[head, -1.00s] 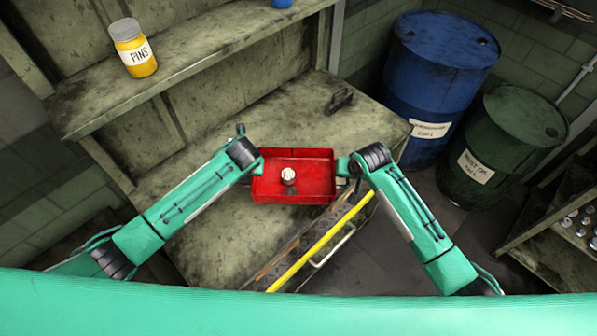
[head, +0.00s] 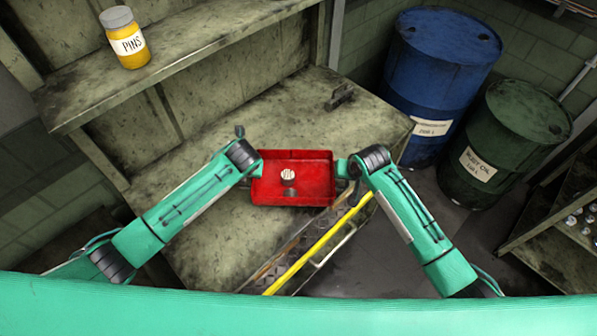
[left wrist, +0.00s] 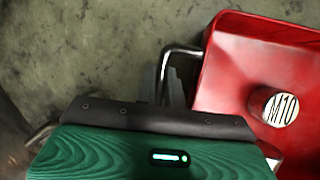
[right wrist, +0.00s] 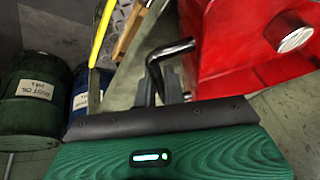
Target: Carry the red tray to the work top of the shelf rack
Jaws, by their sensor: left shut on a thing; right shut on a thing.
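The red tray (head: 310,190) is held level between my two arms in the head view, over the front part of the work top (head: 240,150) of the shelf rack. A pale-topped bolt or cylinder (head: 288,177) stands in the tray; its top reads M10 in the left wrist view (left wrist: 281,109). My left gripper (head: 257,167) is shut on the tray's left handle, a metal bar (left wrist: 165,75). My right gripper (head: 345,168) is shut on the right handle, a dark bar (right wrist: 160,62). The fingertips are partly hidden. I cannot tell whether the tray touches the work top.
A yellow PINS jar (head: 125,38) stands on the upper shelf (head: 190,60). A small dark metal part (head: 339,97) lies at the work top's back right. A blue drum (head: 440,80) and a green drum (head: 505,145) stand right. A yellow bar (head: 318,245) runs below the tray.

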